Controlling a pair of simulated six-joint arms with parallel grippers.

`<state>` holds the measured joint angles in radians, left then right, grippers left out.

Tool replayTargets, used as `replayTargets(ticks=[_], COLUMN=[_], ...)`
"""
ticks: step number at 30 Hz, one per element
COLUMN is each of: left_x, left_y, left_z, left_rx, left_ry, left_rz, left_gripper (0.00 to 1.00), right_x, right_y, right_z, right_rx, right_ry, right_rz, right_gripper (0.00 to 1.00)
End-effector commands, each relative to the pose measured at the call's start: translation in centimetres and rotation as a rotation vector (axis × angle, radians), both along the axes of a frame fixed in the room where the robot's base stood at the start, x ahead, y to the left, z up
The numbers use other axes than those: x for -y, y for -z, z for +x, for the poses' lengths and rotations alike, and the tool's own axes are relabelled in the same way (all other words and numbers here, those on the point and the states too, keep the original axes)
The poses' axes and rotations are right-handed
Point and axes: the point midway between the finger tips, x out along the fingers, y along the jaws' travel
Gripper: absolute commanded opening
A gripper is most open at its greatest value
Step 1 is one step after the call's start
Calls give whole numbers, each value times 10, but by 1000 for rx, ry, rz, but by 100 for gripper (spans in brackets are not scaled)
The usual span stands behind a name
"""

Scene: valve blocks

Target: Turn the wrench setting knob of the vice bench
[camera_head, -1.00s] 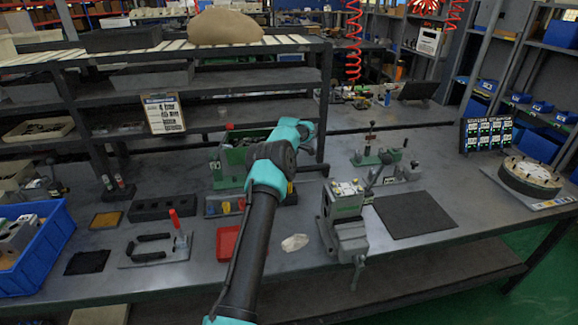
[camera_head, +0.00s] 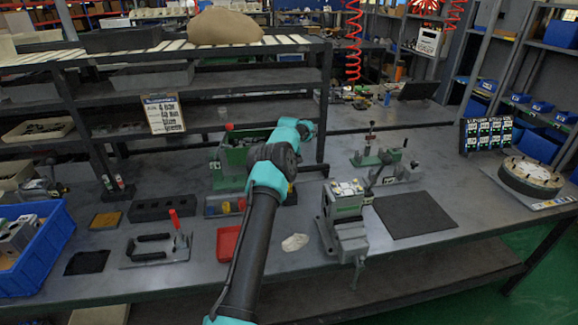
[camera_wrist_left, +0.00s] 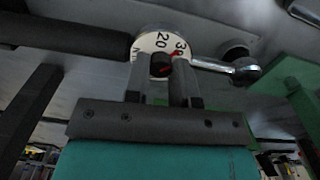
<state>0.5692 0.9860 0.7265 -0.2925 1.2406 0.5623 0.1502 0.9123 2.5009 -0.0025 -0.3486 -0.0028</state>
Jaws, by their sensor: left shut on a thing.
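In the left wrist view, a white dial (camera_wrist_left: 150,44) with black numbers 20 and 30 and a red mark sits at the end of a dark bar (camera_wrist_left: 65,38). A small black knob (camera_wrist_left: 160,65) stands out in front of the dial. My left gripper (camera_wrist_left: 163,72) is shut on this knob, one finger on each side. In the head view my arm hides the gripper and the dial. A green bench fixture (camera_head: 232,160) shows partly behind the arm, and a dark bar (camera_head: 314,168) sticks out to the arm's right. My right gripper is in neither view.
A silver lever with a ball end (camera_wrist_left: 246,68) lies just right of the dial, near a green part (camera_wrist_left: 285,90). On the bench, a red tray (camera_head: 228,243) and a grey-green vice (camera_head: 347,233) flank my arm. A dark mat (camera_head: 413,214) lies farther right.

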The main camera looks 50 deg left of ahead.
Motion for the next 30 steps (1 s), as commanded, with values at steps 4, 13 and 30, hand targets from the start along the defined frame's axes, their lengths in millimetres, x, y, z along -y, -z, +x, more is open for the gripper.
replayTargets(ticks=[4, 13, 30], left_x=[0, 0, 0], left_y=[-1, -1, -1], left_z=[0, 1, 1], left_rx=[2, 1, 2], left_ry=[137, 392, 567], left_rz=[1, 2, 2], left_gripper=[0, 0, 0], right_x=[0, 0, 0], right_y=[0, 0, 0], right_z=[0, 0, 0], right_rx=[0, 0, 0], right_ry=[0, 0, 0], right_rz=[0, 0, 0], right_gripper=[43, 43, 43])
